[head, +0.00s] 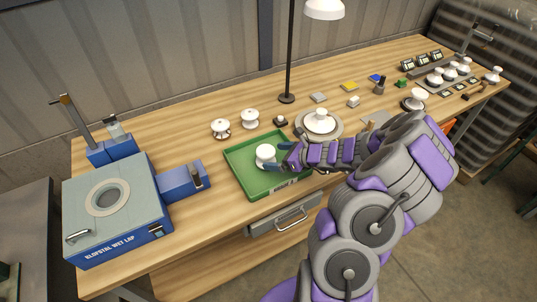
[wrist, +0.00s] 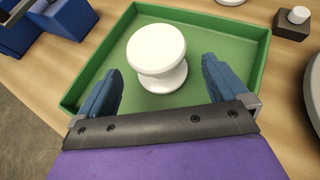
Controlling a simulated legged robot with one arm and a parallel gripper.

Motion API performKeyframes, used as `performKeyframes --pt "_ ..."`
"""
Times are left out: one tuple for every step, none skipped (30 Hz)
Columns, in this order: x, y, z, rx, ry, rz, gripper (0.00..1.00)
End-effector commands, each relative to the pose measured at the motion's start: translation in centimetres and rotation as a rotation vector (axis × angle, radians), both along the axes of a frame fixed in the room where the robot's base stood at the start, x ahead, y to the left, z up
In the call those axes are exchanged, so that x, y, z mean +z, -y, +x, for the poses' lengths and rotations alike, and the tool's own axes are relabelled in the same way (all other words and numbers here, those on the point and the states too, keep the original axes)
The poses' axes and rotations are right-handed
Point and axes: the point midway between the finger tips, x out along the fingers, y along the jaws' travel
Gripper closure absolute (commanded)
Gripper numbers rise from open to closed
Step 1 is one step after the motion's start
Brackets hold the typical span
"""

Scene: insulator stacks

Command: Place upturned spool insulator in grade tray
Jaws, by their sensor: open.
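A white spool insulator (wrist: 157,58) stands on the floor of the green grade tray (wrist: 258,50), with its broad round end facing up. In the head view the insulator (head: 265,154) is in the middle of the tray (head: 236,168). My gripper (wrist: 162,88) is open, with one blue finger on each side and a little nearer than the insulator. No finger visibly grips it. In the head view my gripper (head: 279,159) reaches into the tray from the right, and its fingers partly cover the insulator's surroundings.
A blue-grey lapping machine (head: 110,205) stands left of the tray. Two white insulators (head: 221,127) (head: 250,118) stand behind it. A round plate (head: 301,128) with a white piece is to the right, near a lamp (head: 287,98). Several insulators stand at the far right.

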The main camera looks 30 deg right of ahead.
Motion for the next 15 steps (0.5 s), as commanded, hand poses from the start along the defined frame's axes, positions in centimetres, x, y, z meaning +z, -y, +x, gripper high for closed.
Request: performKeyframes --pt "0.7 0.6 -0.8 -0.004 0.000 0.000 0.00" --pt "1.0 0.9 -1.2 -0.004 -0.001 0.000 0.00" --pt "1.3 1.3 -1.7 -0.003 -0.001 -0.001 0.00" --pt "1.5 1.5 -2.0 -0.003 -0.001 -0.001 0.00" --pt "1.7 1.8 -2.4 -0.004 0.000 -0.001 0.00" --pt "2.0 2.0 -2.8 -0.004 -0.001 -0.003 0.00" --pt "2.2 2.2 -3.2 -0.004 -0.001 -0.003 0.00" --pt "2.4 2.4 -3.5 -0.004 0.000 -0.003 0.00" --pt "2.7 2.6 -3.8 -0.004 -0.001 -0.004 0.00" --pt "2.8 2.7 -4.0 -0.004 -0.001 -0.004 0.00" --pt "2.9 2.9 -4.2 -0.004 -0.001 -0.004 0.00" --pt "3.0 3.0 -4.5 -0.003 -0.001 -0.005 0.00" --pt "3.1 3.0 -4.6 -0.003 -0.001 -0.005 0.00" --pt "3.2 3.1 -4.7 -0.002 -0.002 -0.005 0.00" --pt "3.2 3.2 -4.9 -0.002 -0.003 -0.005 0.00"
